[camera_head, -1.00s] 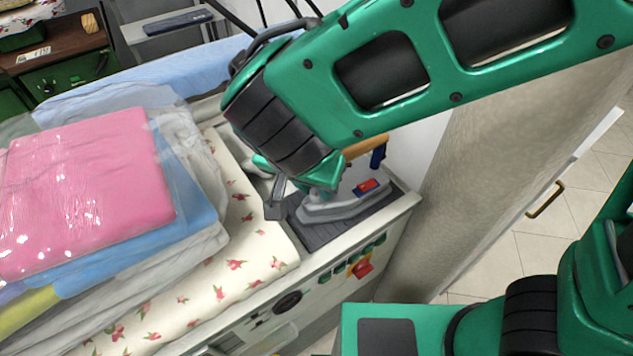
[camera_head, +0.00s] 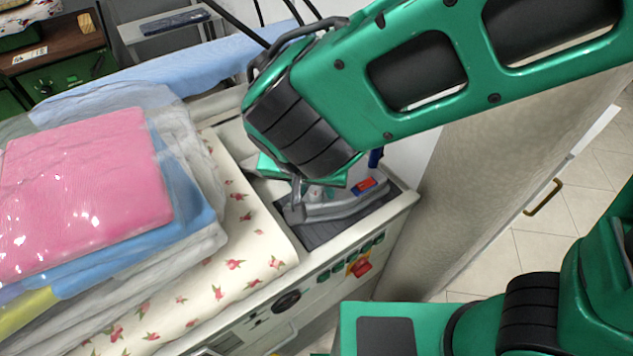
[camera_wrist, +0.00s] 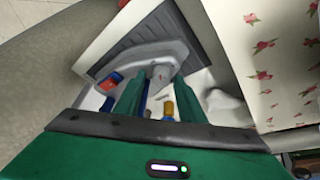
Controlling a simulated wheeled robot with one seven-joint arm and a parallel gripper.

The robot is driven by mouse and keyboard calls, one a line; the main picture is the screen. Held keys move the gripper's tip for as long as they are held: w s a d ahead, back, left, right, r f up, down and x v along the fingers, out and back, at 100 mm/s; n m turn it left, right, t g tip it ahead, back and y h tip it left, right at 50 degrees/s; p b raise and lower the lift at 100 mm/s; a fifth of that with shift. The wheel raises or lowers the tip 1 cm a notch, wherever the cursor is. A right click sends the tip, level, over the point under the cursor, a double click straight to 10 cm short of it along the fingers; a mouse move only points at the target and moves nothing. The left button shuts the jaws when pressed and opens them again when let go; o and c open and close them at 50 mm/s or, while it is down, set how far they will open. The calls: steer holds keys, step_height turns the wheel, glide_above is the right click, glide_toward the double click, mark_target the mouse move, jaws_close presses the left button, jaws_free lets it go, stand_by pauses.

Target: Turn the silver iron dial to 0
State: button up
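The silver iron (camera_head: 345,203) rests on a dark ribbed pad (camera_head: 318,236) at the table's corner, with a red and blue patch on its side. It also shows in the wrist view (camera_wrist: 172,48). There, a small grey dial (camera_wrist: 160,73) with a red mark stands on the iron's top. My gripper (camera_wrist: 158,84) is open, its two green fingers spread to either side of the dial. I cannot tell whether they touch it. In the head view my gripper (camera_head: 305,192) is low over the iron, and my wrist hides the iron's handle.
A folded stack with a pink cloth (camera_head: 85,190) on top lies to the left on a floral cover (camera_head: 240,250). A control panel (camera_head: 320,285) with a red switch is on the table's front. A beige textured panel (camera_head: 480,190) stands to the right.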

steer(key=shift+s, duration=0.1)
steer(key=shift+a+r, duration=0.1)
steer(key=shift+r, duration=0.2)
steer(key=d+v, duration=0.1)
steer(key=v, duration=0.9)
steer(key=shift+a, duration=0.45)
steer(key=w+f+m+h, duration=0.1)
steer(key=f+m, duration=0.2)
steer(key=w+f+m+g+h, duration=0.1)
steer(key=f+m, duration=0.2)
steer(key=w+f+m+g, duration=0.1)
steer(key=w+f+m, duration=0.1)
steer(key=f, duration=0.2)
steer(key=shift+m+h, duration=0.4)
